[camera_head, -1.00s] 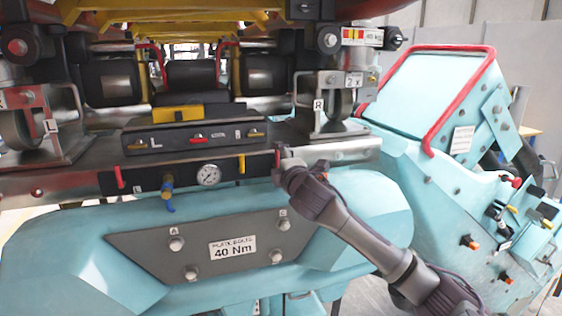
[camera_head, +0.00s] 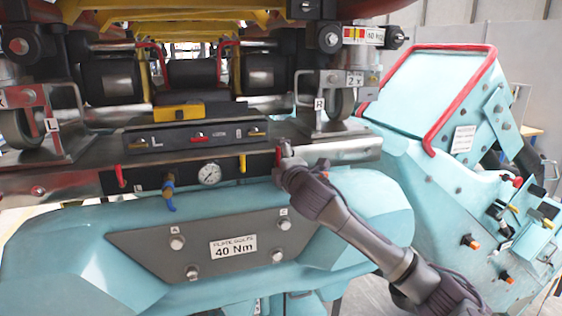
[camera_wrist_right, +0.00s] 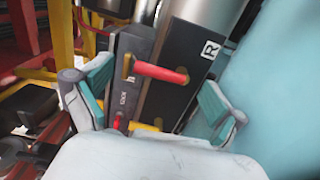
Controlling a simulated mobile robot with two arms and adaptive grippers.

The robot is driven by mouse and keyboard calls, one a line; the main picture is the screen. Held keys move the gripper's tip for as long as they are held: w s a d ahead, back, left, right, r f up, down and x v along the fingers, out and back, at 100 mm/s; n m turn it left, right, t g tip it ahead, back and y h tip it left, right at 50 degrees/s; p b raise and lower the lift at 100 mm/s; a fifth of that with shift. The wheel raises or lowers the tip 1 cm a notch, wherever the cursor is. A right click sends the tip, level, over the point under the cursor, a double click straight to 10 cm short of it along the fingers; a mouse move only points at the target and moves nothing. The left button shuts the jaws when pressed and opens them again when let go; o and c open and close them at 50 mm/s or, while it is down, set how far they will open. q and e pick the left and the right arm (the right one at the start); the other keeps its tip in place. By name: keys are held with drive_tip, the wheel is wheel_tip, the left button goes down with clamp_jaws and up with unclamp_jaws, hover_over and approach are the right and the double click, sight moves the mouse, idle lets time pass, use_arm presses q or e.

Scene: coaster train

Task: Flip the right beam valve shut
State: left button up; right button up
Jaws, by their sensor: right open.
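The right beam valve's red handle (camera_head: 278,157) shows as a small upright piece at the right end of the black panel, just above my right gripper (camera_head: 288,165). In the right wrist view the red handle (camera_wrist_right: 160,72) lies crosswise over the dark panel, beside the R label (camera_wrist_right: 210,48). The handle appears between the two spread fingers of my right gripper (camera_wrist_right: 155,80), with visible gaps on both sides. The gripper is open and holds nothing. The gripper's pale body fills the bottom of that view. My left gripper is not in view.
The panel also carries another red handle (camera_head: 119,176) at left, a blue valve (camera_head: 168,188), a gauge (camera_head: 209,174) and a yellow handle (camera_head: 242,163). A box with small levers (camera_head: 195,136) sits above. The turquoise body (camera_head: 370,200) is close to my right arm.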

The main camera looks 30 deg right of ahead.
drive_tip(key=v, duration=1.2)
